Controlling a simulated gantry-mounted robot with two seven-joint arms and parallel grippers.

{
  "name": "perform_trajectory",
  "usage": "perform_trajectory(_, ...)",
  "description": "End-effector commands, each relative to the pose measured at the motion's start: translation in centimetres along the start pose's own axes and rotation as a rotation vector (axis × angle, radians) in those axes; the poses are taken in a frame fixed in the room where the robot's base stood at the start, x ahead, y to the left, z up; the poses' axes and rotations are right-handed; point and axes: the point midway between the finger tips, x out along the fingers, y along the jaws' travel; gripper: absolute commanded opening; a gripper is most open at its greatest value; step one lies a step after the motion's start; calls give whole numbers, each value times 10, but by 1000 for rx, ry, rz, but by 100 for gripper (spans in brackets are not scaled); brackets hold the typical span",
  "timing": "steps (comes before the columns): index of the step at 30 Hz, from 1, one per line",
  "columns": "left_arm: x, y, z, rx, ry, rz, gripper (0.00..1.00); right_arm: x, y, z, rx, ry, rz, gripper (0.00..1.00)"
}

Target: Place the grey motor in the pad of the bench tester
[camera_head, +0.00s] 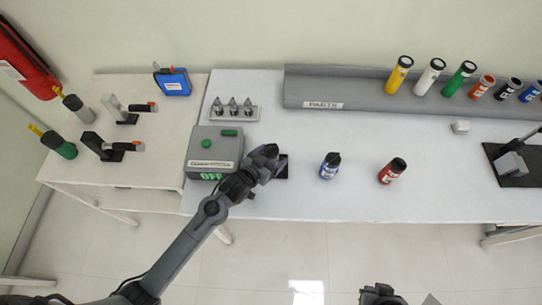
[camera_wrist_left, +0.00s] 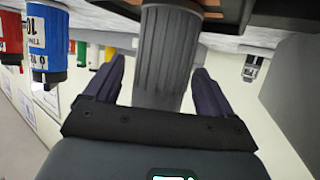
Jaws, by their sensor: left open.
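A grey ribbed cylinder, which looks like the grey motor (camera_wrist_left: 166,60), stands between my left gripper's fingers (camera_wrist_left: 158,72) in the left wrist view. The fingers are open on either side, with a gap visible at the left. Its far end meets a dark surface at the top of that view; how it seats there is hidden. In the head view my left gripper (camera_head: 272,157) is beside the grey bench tester (camera_head: 205,146), whose display reads OFF, and over a dark pad (camera_head: 282,168). The gripper covers most of the pad and motor there. My right gripper (camera_head: 380,294) shows partly at the bottom edge.
A parts tray (camera_head: 300,93) with several coloured cylinders runs along the back. A rack with cones (camera_head: 233,111) is behind the tester. Table between the bottles and the right-hand black mat (camera_head: 520,165) is clear.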

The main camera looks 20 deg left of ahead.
Motion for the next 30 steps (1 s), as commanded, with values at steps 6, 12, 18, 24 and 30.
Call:
perform_trajectory(6,-4,0,-3,0,-1,0,84,-1,0,0,2,0,-2,0)
perform_trajectory(12,-30,0,-2,0,-1,0,84,-4,-1,-2,6,1,-5,0)
perform_trajectory(18,-67,0,-2,1,-2,1,84,-8,-2,-3,9,1,-7,0)
perform_trajectory(24,-99,0,-2,1,-2,0,84,-9,-2,-3,9,1,-8,0)
perform_trajectory(30,-117,0,-2,0,-1,0,84,-10,-2,-4,9,1,-7,0)
